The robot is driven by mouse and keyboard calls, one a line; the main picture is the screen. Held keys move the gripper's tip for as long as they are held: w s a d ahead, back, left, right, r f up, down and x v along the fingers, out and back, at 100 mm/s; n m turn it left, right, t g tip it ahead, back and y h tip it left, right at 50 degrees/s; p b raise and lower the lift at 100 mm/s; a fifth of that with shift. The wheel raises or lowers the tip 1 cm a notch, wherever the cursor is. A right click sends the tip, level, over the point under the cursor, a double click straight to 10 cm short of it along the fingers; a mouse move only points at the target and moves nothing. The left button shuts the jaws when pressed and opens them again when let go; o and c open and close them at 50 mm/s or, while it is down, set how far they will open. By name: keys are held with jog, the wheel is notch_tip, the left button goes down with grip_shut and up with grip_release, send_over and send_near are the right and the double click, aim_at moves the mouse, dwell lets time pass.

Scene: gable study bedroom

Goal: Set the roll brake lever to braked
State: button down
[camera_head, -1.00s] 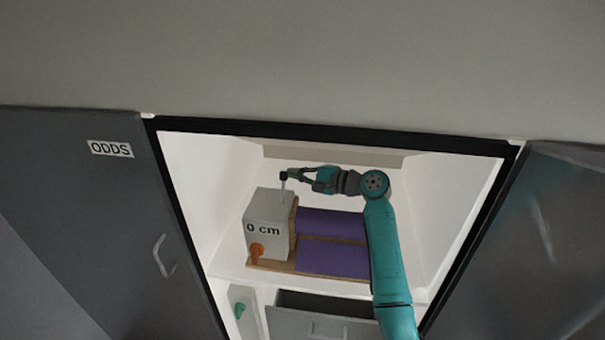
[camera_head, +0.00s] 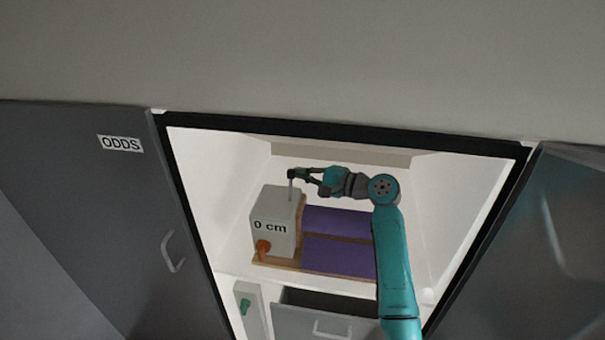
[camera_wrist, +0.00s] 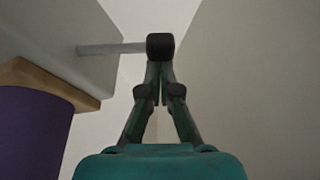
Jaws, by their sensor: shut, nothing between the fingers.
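The roll brake lever (camera_head: 291,188) is a thin pale rod with a dark knob, standing up from the top of a white box marked "0 cm" (camera_head: 275,212). In the wrist view the rod (camera_wrist: 112,48) runs out from the box to the black knob (camera_wrist: 160,46). My gripper (camera_head: 294,175) is shut and empty, its fingertips right at the knob; in the wrist view the closed fingertips (camera_wrist: 160,66) meet the knob's near side, and I cannot tell whether they touch. Purple rolls (camera_head: 338,257) lie beside the box on a wooden base.
The unit sits inside a white cupboard recess. A grey door labelled ODDS (camera_head: 120,143) stands open at left, another dark door (camera_head: 545,240) at right. Below are an open grey drawer (camera_head: 330,322) and a green lever (camera_head: 245,306). An orange knob (camera_head: 263,247) is on the box front.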

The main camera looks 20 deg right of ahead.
jog(key=s+n, duration=0.1)
jog(key=s+a+r+n+t, duration=0.1)
jog(key=n, duration=0.1)
jog(key=shift+s+a+y, duration=0.15)
jog(key=shift+s+y, duration=0.05)
jog(key=shift+y, duration=0.1)
jog(key=s+n, duration=0.1)
jog(key=a+n+y, duration=0.1)
jog(key=n, duration=0.1)
jog(key=shift+s+r+t, duration=0.1)
jog(key=shift+s+t, duration=0.2)
jog(key=shift+s, duration=0.05)
jog(key=shift+d, duration=0.1)
jog(key=v, duration=1.2)
